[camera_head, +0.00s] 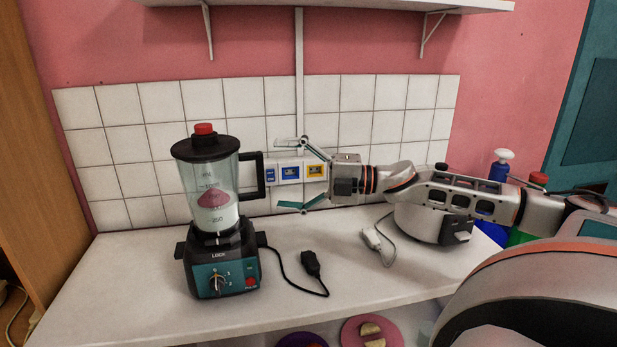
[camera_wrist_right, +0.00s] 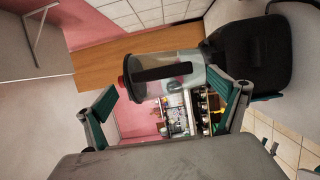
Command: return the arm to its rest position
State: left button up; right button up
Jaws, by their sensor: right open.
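My right arm (camera_head: 462,197) reaches in from the right above the counter. Its right gripper (camera_head: 285,174) is open and empty, pointing left toward the blender (camera_head: 218,207). The blender stands upright, with a black lid, red cap and something pinkish in its clear jug. Its black handle (camera_head: 250,176) faces the gripper; the fingertips appear just right of it, with a gap. In the right wrist view the two fingers (camera_wrist_right: 168,104) are spread wide, and the handle (camera_wrist_right: 162,73) shows ahead between them. My left gripper is not in view.
A black plug (camera_head: 311,264) on a cord and a white plug (camera_head: 372,238) lie on the counter (camera_head: 150,300). A white appliance (camera_head: 425,222) sits below my arm. Wall sockets (camera_head: 290,172) are behind the gripper. A shelf (camera_head: 340,4) hangs above.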

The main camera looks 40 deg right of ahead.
jog(key=v, duration=0.5)
jog(key=shift+s+d, duration=0.25)
jog(key=shift+d, duration=0.05)
